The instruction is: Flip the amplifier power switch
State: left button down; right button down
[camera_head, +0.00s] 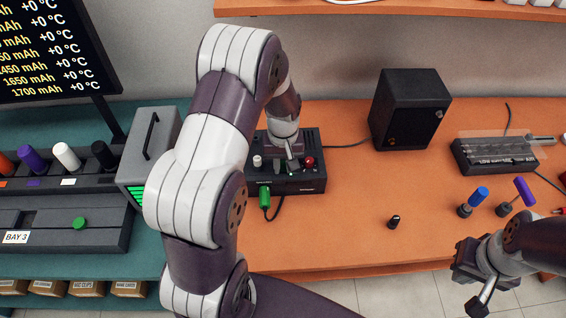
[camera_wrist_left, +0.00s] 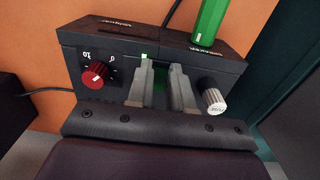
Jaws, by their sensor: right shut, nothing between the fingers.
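The amplifier (camera_head: 313,184) is a small black box on the orange bench, with a red knob (camera_head: 309,161) and a pale knob (camera_head: 257,160) on its sloped panel. In the left wrist view its red knob (camera_wrist_left: 95,75) and silver knob (camera_wrist_left: 214,97) lie on either side of my left gripper (camera_wrist_left: 164,72). The left fingers are apart, down at the panel between the knobs, with a green glow between them. The power switch cannot be made out clearly there. In the head view my left gripper (camera_head: 290,160) is over the amplifier. My right gripper (camera_head: 478,300) is shut and empty at the front right.
A green plug (camera_head: 265,197) with a cable is at the amplifier's front left. A black speaker (camera_head: 409,110) stands behind right. A loose black knob (camera_head: 394,222) and blue (camera_head: 479,196) and purple-handled (camera_head: 524,191) tools lie right. A grey box (camera_head: 149,150) stands left.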

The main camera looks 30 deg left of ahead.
pick_arm(q)
jog(key=shift+r+p, duration=0.25)
jog(key=shift+p, duration=0.15)
jog(key=g+p, duration=0.1)
jog(key=h+p, duration=0.1)
jog(key=p, duration=0.1)
jog(key=shift+w+a+r+g, duration=0.15)
jog(key=shift+w+r+g, duration=0.1)
jog(key=shift+g, duration=0.15)
jog(key=shift+w+a+f+g+p, duration=0.1)
jog(key=shift+w+f+g+p, duration=0.05)
jog(key=shift+g+p, duration=0.15)
jog(key=shift+w+f+g+h, duration=0.1)
jog(key=shift+g+h, duration=0.3)
jog(key=shift+h, duration=0.1)
jog(key=c, duration=1)
grip_release()
